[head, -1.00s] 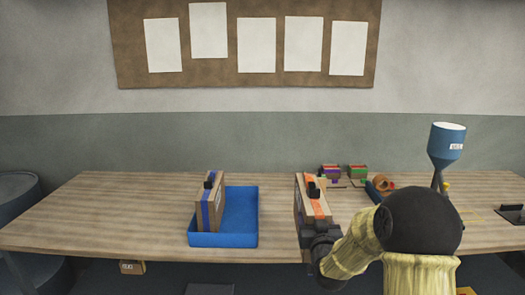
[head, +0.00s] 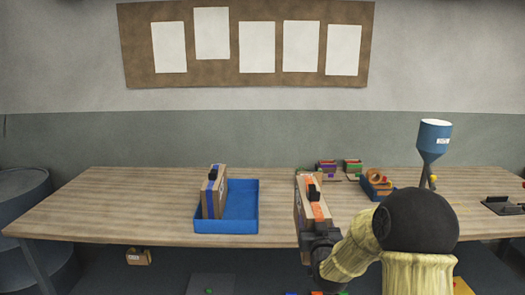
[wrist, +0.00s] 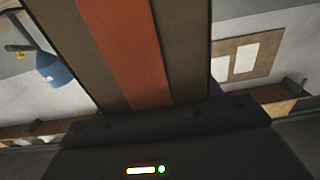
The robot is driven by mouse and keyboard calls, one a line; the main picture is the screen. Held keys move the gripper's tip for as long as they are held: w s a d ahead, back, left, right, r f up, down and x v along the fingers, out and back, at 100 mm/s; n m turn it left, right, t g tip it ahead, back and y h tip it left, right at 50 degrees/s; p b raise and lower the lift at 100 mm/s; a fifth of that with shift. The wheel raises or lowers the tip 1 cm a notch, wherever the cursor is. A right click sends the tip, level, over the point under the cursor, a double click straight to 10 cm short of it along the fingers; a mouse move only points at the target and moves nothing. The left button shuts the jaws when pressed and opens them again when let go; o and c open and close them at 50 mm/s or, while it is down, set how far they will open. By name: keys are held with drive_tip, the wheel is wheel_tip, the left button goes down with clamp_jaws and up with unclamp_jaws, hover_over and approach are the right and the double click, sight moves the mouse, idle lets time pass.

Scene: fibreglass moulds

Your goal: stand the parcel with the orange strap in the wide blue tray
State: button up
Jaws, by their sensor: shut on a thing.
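The parcel with the orange strap (head: 305,205) is a tall brown box with a black handle on top. In the head view it is upright at the end of my arm, right of the tray. My gripper (head: 318,238) is shut on it. In the wrist view the parcel's brown face and orange strap (wrist: 124,55) fill the middle, close above the dark gripper body. The wide blue tray (head: 240,227) lies on the table to the left. A parcel with a blue strap (head: 213,195) stands upright in its left part; the tray's right part is bare.
The wooden table (head: 120,205) is clear left of the tray. Small coloured boxes (head: 340,168), a small blue bin with rolls (head: 376,185) and a blue funnel (head: 434,140) on a stand are at the right. A pinboard (head: 250,45) hangs on the wall.

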drive_tip(key=f+p, duration=0.2)
drive_tip(key=shift+s+d+f, duration=0.1)
drive_tip(key=shift+s+f, duration=0.25)
drive_tip(key=shift+s, duration=0.05)
drive_tip(key=s+f+p, duration=0.6)
drive_tip(key=p, duration=0.1)
drive_tip(key=shift+s, duration=0.3)
wheel_tip(320, 180, down, 15)
drive_tip(key=shift+s+r, duration=0.2)
drive_tip(key=shift+s, duration=0.05)
